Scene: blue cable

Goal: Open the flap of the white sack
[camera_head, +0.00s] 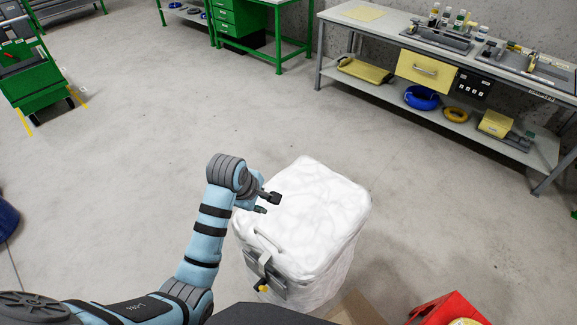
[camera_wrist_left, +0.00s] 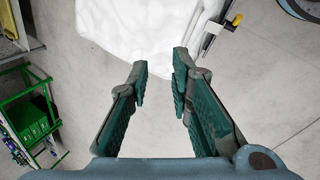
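The white sack (camera_head: 315,215) stands on the floor in front of me, with a crumpled closed-looking top. A grey metal fitting with a yellow-tipped part (camera_head: 265,275) is on its near left side. My left gripper (camera_head: 272,203) is over the left edge of the sack top in the head view. In the left wrist view the gripper (camera_wrist_left: 157,72) has its fingers apart with nothing between them. The white sack (camera_wrist_left: 140,30) lies beyond the fingertips there, and the fitting (camera_wrist_left: 213,30) shows to the right. Whether the fingers touch the sack is unclear. My right gripper is not visible.
A workbench (camera_head: 470,60) with bottles, a yellow drawer and a blue cable coil (camera_head: 421,98) on its lower shelf stands at the back right. A green cart (camera_head: 35,75) is at the far left. A red box (camera_head: 447,309) is at the lower right. The middle floor is clear.

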